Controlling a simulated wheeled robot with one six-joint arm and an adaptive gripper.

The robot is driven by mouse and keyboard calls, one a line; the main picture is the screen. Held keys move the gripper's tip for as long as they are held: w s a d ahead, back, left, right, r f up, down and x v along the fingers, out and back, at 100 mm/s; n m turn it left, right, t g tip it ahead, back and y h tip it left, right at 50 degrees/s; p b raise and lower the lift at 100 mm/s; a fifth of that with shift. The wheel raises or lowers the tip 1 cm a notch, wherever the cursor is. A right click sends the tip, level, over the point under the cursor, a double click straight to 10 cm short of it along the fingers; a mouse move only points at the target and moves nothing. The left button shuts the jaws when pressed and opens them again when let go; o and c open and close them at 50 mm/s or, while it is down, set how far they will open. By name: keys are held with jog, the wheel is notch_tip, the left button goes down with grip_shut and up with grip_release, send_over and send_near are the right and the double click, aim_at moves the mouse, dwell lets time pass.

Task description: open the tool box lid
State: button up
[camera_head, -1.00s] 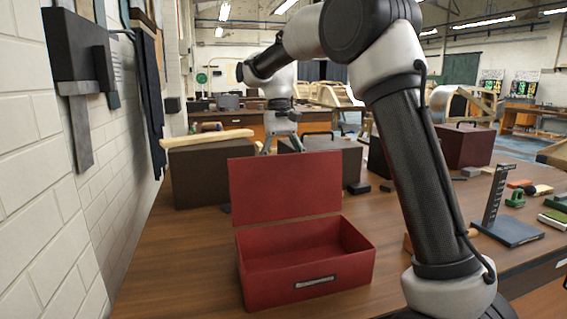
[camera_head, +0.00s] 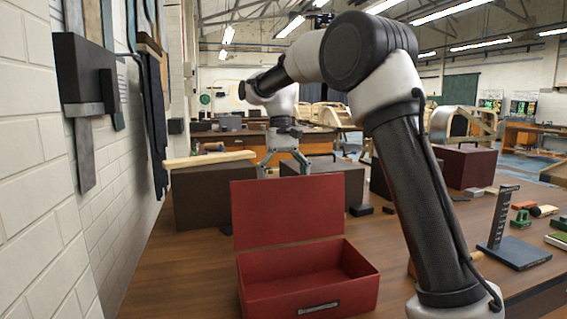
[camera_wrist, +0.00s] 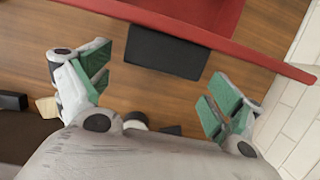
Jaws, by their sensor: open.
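My gripper (camera_head: 287,166) is behind and above the lid in the head view. Its green-padded fingers (camera_wrist: 160,85) are spread apart in the wrist view, with nothing between them.
Dark brown boxes (camera_head: 212,200) stand behind the tool box, and a dark red box (camera_head: 466,166) stands farther right. A tool stand (camera_head: 510,254) and small tools are on the right of the bench. A white brick wall (camera_head: 45,215) bounds the left. Bare bench lies left of the tool box.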

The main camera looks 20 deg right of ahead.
jog(key=v, duration=1)
jog(key=shift+r, duration=0.15)
jog(key=s+d+t, duration=0.2)
jog(key=s+d, duration=0.3)
jog(key=s, duration=0.3)
jog(key=s+d+t, duration=0.2)
jog(key=s+d, duration=0.2)
jog(key=s, duration=0.3)
jog(key=s+d+f+t, duration=0.1)
jog(key=s+d+f, duration=0.2)
jog(key=s+f, duration=0.3)
jog(key=s+d+f+t, duration=0.2)
jog(key=s+f, duration=0.5)
jog(key=s, duration=0.5)
jog(key=shift+d+f+t, duration=0.3)
jog(key=shift+d, duration=0.2)
